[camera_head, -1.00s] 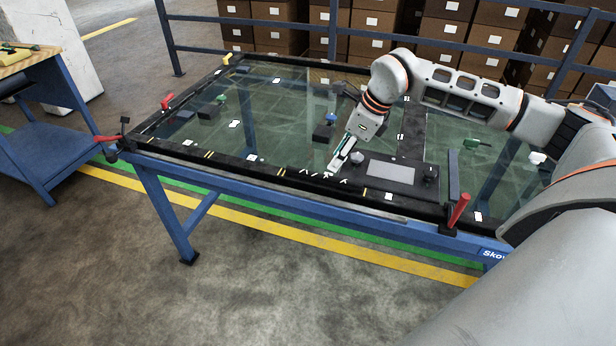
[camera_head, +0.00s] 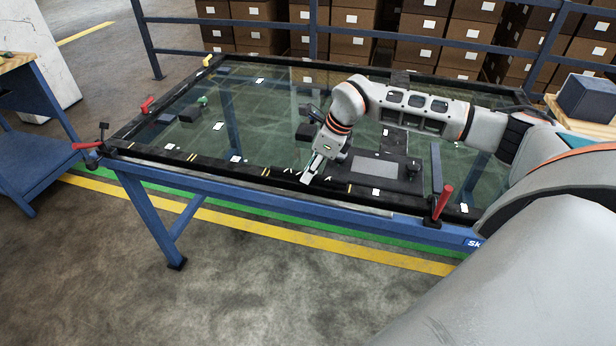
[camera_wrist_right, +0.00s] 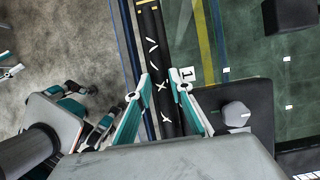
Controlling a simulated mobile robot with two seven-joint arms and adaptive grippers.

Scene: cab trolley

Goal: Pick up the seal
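A black strip (camera_wrist_right: 151,45), which looks like the seal, runs along the near edge of the glass and carries white marks. It also shows at the front edge in the head view (camera_head: 240,172). My right gripper (camera_head: 309,178) is over this front edge, near the white marks. In the right wrist view its two teal fingers (camera_wrist_right: 163,84) are apart, with the strip showing between them and nothing held. I cannot tell its height above the strip. Teal and grey parts of my own body, perhaps my left gripper (camera_wrist_right: 97,110), show at the lower left of the wrist view.
A dark flat box with a grey top (camera_head: 375,168) and a knob stands right of my right gripper. Red clamp handles (camera_head: 442,202) stand on the blue trolley's edge (camera_head: 215,185). Small dark blocks lie on the glass. Cardboard boxes (camera_head: 430,25) stand behind a blue rail.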

